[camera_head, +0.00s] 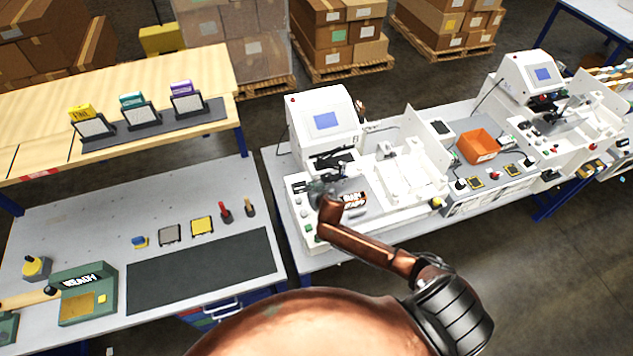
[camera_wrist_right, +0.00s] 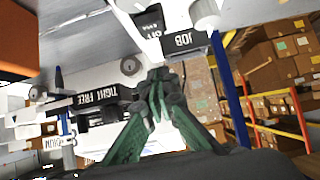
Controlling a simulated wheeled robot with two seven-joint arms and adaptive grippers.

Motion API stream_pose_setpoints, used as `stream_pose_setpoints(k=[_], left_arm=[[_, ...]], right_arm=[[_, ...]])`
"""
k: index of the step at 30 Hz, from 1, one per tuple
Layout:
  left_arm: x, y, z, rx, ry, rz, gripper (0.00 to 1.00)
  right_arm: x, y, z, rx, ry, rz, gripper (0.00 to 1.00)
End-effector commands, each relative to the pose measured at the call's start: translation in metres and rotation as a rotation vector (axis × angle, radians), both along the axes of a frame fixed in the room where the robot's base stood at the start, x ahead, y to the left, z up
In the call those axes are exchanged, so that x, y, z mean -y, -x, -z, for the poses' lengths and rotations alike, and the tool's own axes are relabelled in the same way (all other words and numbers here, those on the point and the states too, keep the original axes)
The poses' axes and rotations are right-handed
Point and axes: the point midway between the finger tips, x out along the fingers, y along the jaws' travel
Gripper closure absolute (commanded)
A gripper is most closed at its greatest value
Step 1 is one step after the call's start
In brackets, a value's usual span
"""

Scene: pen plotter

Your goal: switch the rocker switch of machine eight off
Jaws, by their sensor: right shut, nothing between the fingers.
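A white machine (camera_head: 320,130) with a blue screen stands on the middle table. I cannot read a machine number on it, so I cannot tell whether it is machine eight. A small black control (camera_head: 299,187) sits on its left front panel, with round buttons below it. I cannot tell for sure which is the rocker switch. My right gripper (camera_head: 318,188) is over this front panel, close to the controls; touching or apart is unclear. In the right wrist view its green fingers (camera_wrist_right: 156,92) are shut together and empty. My left gripper is not in view.
A second white machine (camera_head: 530,78) stands to the right, with an orange bin (camera_head: 477,146) between. A left table holds a dark mat (camera_head: 200,270) and a green box (camera_head: 84,292). Stacked cartons (camera_head: 340,30) stand behind. Open floor lies at the lower right.

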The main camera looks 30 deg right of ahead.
Motion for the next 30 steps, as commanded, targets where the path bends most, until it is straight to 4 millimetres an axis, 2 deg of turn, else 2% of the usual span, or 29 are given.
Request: stream_pose_setpoints(k=[1,2,4,16,22,30], left_arm=[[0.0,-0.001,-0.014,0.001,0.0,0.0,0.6],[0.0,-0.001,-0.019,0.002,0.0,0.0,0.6],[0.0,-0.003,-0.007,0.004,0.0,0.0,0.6],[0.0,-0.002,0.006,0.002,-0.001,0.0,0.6],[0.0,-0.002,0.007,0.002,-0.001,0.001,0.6],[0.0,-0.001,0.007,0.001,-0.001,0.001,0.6]], right_arm=[[-0.002,-0.002,-0.015,0.001,-0.003,-0.001,1.0],[-0.002,-0.003,-0.02,0.001,-0.005,-0.001,1.0],[-0.004,0.007,-0.023,0.003,-0.004,-0.003,1.0],[-0.011,0.048,-0.078,0.001,-0.003,-0.002,1.0],[-0.012,0.056,-0.09,0.0,-0.001,0.0,1.0],[-0.012,0.056,-0.091,0.0,-0.001,-0.001,1.0]])
